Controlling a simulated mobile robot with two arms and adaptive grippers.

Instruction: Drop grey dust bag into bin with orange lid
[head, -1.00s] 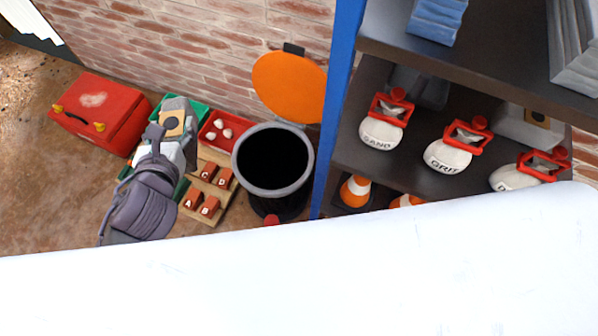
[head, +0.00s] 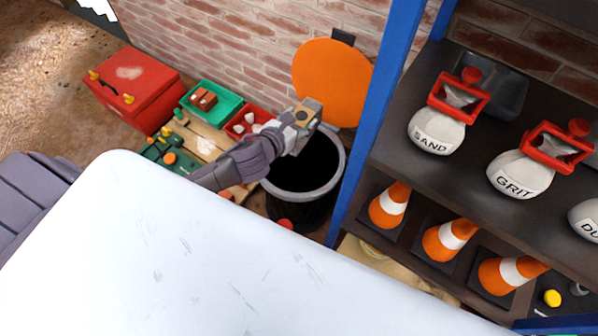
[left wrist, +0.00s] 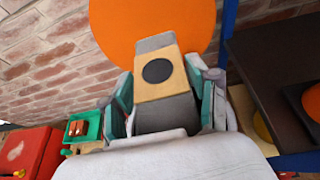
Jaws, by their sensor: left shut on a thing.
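The grey dust bag (left wrist: 165,112) has a tan collar with a dark round hole. My left gripper (head: 296,124) is shut on it, with a finger on each side of the bag in the left wrist view (left wrist: 167,105). In the head view the bag (head: 308,110) is over the back left part of the bin's mouth. The bin (head: 337,178) is dark with a grey rim, and its orange lid (head: 332,82) stands open against the brick wall. The lid also shows behind the bag in the left wrist view (left wrist: 112,28). My right gripper is out of view.
A blue-posted shelf (head: 395,70) stands close right of the bin, with labelled bags (head: 437,130) and orange cones (head: 388,207). Left of the bin are a green tray (head: 228,104), a red tray (head: 236,124) and a red toolbox (head: 135,88).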

